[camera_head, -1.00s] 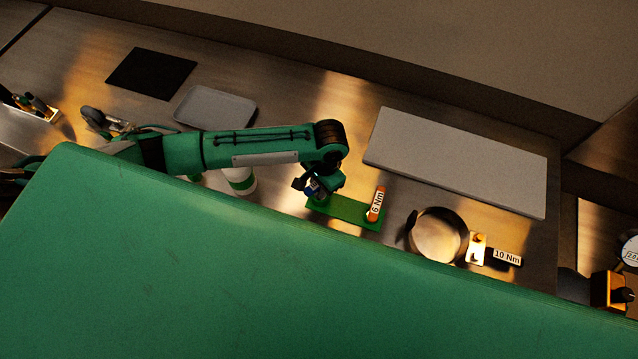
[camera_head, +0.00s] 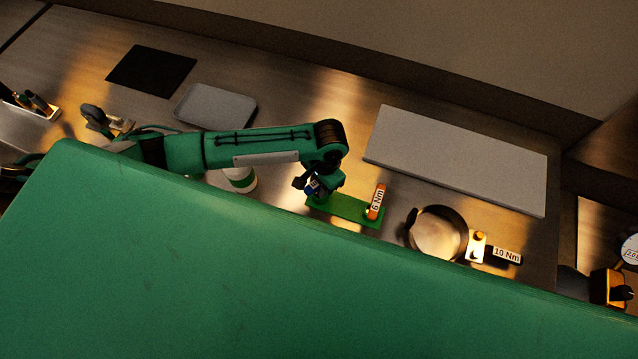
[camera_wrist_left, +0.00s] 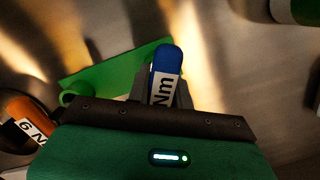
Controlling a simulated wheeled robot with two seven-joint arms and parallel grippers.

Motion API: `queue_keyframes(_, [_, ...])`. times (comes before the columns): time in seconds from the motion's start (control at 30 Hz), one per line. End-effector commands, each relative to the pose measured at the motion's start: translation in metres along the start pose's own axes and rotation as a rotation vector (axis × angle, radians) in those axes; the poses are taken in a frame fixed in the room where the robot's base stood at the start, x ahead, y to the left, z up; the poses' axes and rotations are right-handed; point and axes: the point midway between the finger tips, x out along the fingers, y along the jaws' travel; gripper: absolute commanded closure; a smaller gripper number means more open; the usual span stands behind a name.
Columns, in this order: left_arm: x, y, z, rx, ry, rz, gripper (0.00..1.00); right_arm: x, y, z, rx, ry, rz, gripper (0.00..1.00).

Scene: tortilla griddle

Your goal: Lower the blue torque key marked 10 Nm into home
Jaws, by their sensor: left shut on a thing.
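The blue torque key (camera_wrist_left: 166,62) is held in my left gripper (camera_wrist_left: 160,90), which is shut on it. Its white label shows "Nm"; the number is hidden. In the head view my left gripper (camera_head: 312,187) is over the left end of a green holder (camera_head: 345,208), with a bit of the blue key showing. I cannot tell whether the key touches the holder. An orange key marked 6 Nm (camera_head: 376,202) stands at the holder's right end. A black-handled piece labelled 10 Nm (camera_head: 506,255) lies farther right. My right gripper is not in view.
A round steel pan (camera_head: 438,235) sits right of the holder. A white-and-green cup (camera_head: 240,179) stands to its left. A pale slab (camera_head: 455,160), a grey tray (camera_head: 214,107) and a black mat (camera_head: 152,73) lie behind. A large green surface hides the near side.

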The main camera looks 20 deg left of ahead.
Motion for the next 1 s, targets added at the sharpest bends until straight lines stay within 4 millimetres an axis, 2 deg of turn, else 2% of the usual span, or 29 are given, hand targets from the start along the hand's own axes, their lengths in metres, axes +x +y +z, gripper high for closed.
queue_keyframes(0.5, [0.0053,0.0001,-0.001,0.0,0.001,0.0,1.0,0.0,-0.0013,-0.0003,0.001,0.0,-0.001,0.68])
queue_keyframes(0.53, [0.0054,0.0001,-0.001,0.0,0.001,0.0,0.75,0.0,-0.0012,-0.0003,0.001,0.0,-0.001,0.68])
queue_keyframes(0.63, [0.0054,0.0002,-0.0009,0.0,0.0,0.0,0.55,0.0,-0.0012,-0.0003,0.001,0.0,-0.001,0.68])
queue_keyframes(1.0, [0.0025,0.0001,-0.0012,0.0,0.0,0.0,0.53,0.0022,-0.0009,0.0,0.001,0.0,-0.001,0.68])
